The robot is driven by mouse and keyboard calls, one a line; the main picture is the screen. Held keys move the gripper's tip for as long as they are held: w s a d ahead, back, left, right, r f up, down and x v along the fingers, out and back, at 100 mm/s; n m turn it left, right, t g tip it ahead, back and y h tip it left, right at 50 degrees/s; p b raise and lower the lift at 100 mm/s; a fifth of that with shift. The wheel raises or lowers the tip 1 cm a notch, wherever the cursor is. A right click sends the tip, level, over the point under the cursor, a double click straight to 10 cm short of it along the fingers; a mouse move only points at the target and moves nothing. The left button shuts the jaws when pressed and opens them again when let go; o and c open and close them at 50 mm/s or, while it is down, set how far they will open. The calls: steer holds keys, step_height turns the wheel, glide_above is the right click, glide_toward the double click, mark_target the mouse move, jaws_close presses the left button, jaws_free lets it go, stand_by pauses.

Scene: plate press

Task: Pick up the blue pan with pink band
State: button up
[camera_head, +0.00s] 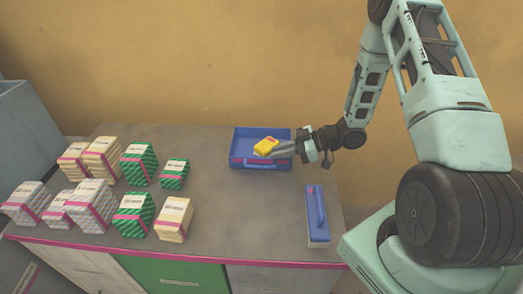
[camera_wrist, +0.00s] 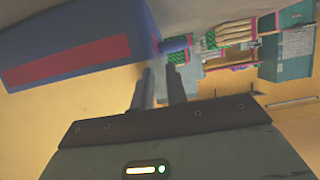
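The blue pan with pink band (camera_head: 241,137) sits at the back of the counter, in the middle of the head view. A blue handle (camera_head: 249,164) is on its front side. In the wrist view the pan's blue wall with its pink band (camera_wrist: 70,62) fills the upper left.
A yellow block (camera_head: 265,146) shows within the pan's outline, by the fingertips. Several wrapped packages (camera_head: 133,206) crowd the left. The counter (camera_head: 235,215) is clear in the middle. A wall (camera_head: 200,60) rises behind.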

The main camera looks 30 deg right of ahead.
steer(key=shift+p+x, duration=0.75)
steer(key=shift+x, duration=1.95)
steer(key=shift+s+f, duration=0.1)
steer(key=shift+s, duration=0.05)
jaws_close()
